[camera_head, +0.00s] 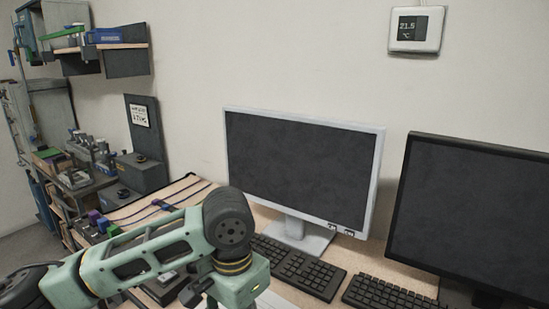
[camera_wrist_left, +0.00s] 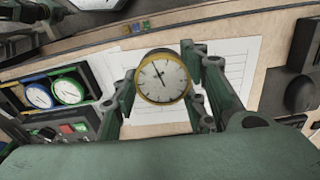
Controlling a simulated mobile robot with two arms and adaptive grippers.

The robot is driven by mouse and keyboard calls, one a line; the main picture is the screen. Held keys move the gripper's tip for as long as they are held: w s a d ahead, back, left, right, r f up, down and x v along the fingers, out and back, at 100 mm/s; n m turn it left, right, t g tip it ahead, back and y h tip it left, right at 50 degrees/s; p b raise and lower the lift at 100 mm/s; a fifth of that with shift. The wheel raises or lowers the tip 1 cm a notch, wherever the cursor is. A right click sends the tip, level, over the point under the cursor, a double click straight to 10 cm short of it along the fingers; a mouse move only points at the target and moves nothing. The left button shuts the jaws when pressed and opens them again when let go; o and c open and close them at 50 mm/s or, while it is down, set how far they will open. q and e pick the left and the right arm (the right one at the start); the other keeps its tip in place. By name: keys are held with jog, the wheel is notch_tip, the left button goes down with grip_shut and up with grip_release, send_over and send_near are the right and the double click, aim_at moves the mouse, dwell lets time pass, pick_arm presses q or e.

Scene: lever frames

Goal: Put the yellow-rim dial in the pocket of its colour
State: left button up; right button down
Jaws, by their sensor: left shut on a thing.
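In the left wrist view, the yellow-rim dial (camera_wrist_left: 163,78) has a white face and dark hands. It sits between the fingers of my left gripper (camera_wrist_left: 160,88), which is shut on it, above white paper on the desk. To its left, a dark holder (camera_wrist_left: 15,100) carries a blue-rim dial (camera_wrist_left: 39,96) and a green-rim dial (camera_wrist_left: 68,91). In the head view my green left arm reaches over the desk and hides the dial and holder. My right gripper is in neither view.
A white-framed monitor (camera_head: 300,165) and a black monitor (camera_head: 475,210) stand at the back of the desk. Keyboards (camera_head: 300,266) lie before them. In the wrist view, a box with coloured buttons (camera_wrist_left: 70,128) is at lower left, and a dark mouse-like object (camera_wrist_left: 299,93) at right.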

pick_arm(q)
jog(key=s+a+f+n, duration=0.4)
jog(key=s+a+n, duration=0.3)
jog(key=a, duration=0.5)
jog(key=shift+s+a+n, duration=0.3)
jog(key=shift+s+a, duration=0.05)
jog(key=shift+s, duration=0.8)
jog(key=shift+f, duration=0.1)
